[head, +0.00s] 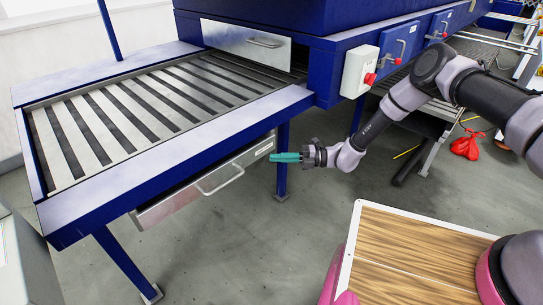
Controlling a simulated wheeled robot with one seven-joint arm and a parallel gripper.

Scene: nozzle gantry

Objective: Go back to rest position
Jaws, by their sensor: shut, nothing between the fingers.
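My gripper (285,157) has teal fingers and sits at the middle of the head view, at the end of my outstretched arm. It points left and is shut, with nothing held. It appears close to the right end of the metal drawer (205,187) under the blue slatted table (190,145). I cannot tell from this one view whether it touches the drawer. The drawer has a bar handle and looks partly pulled out.
A blue machine with a metal front panel (245,43) and a white switch box (360,72) stands behind. Table legs (281,165) reach the floor. A wood-topped tray (400,265) is at the lower right. A red bag (466,146) lies on the grey floor. Open floor (230,250) shows in front.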

